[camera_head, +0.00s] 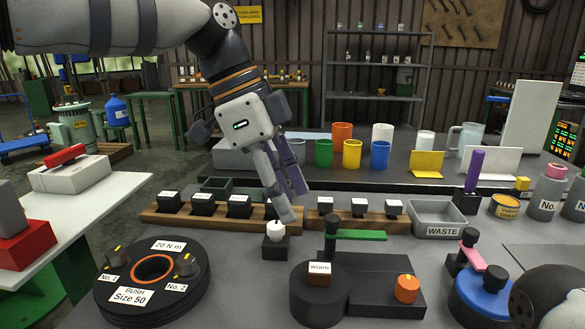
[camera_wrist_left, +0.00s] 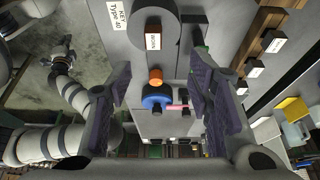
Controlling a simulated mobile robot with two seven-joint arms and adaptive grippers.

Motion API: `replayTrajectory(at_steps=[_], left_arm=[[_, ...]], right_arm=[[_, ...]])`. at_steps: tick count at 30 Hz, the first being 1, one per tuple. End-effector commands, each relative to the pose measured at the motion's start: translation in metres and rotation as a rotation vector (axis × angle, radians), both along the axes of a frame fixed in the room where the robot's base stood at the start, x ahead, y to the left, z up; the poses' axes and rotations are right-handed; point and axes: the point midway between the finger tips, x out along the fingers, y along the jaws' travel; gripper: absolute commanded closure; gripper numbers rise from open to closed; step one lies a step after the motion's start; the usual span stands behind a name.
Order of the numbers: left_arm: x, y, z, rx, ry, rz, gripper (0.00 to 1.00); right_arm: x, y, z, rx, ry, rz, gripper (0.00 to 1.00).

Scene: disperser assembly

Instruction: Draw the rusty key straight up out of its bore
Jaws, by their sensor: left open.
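The rusty key (camera_head: 319,281) is a small brown block under a WORN label, set in the top of a black round hub (camera_head: 312,306). It also shows in the left wrist view (camera_wrist_left: 153,42), on the grey disc at the top. My left gripper (camera_head: 287,195) is open and empty, fingers pointing down, above and behind the hub and apart from the key. In the left wrist view the open fingers (camera_wrist_left: 163,95) stand wide on both sides. An arm at the left of that view appears to be my right one; its gripper (camera_wrist_left: 62,60) is small and dark.
A green-handled lever (camera_head: 355,235) stands beside the hub, with an orange knob (camera_head: 407,289) to the right. A white-topped block (camera_head: 275,228) stands below my left gripper. Wooden racks (camera_head: 175,219) of labelled blocks and a WASTE tray (camera_head: 437,212) lie behind. A bush ring (camera_head: 120,300) lies left.

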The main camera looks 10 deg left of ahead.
Motion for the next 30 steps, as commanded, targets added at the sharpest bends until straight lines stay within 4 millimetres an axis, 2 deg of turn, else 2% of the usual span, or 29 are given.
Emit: replayTrajectory(at_steps=[2,5,12,18,22,29,30], left_arm=[[-0.001,-0.001,-0.003,0.001,0.001,0.0,0.53],[-0.001,-0.007,-0.018,0.002,0.004,-0.001,0.53],[-0.002,-0.03,-0.073,0.002,0.006,-0.001,0.53],[-0.001,-0.043,-0.104,0.001,0.003,0.001,0.53],[-0.001,-0.046,-0.111,0.0,0.002,0.001,0.53],[-0.001,-0.046,-0.112,0.0,0.001,0.002,0.53],[-0.001,-0.046,-0.112,0.0,0.001,0.002,0.58]], right_arm=[[-0.001,0.0,0.0,0.0,0.003,0.0,1.0],[-0.002,0.0,0.001,0.0,0.004,0.0,1.0],[-0.001,0.0,0.001,0.0,0.003,0.0,1.0],[-0.001,0.0,0.001,0.0,0.002,0.0,1.0],[-0.001,0.0,0.001,0.0,0.002,0.0,1.0],[-0.001,0.0,0.001,0.0,0.001,0.0,1.0],[-0.001,0.0,0.001,0.0,0.001,0.0,1.0]])
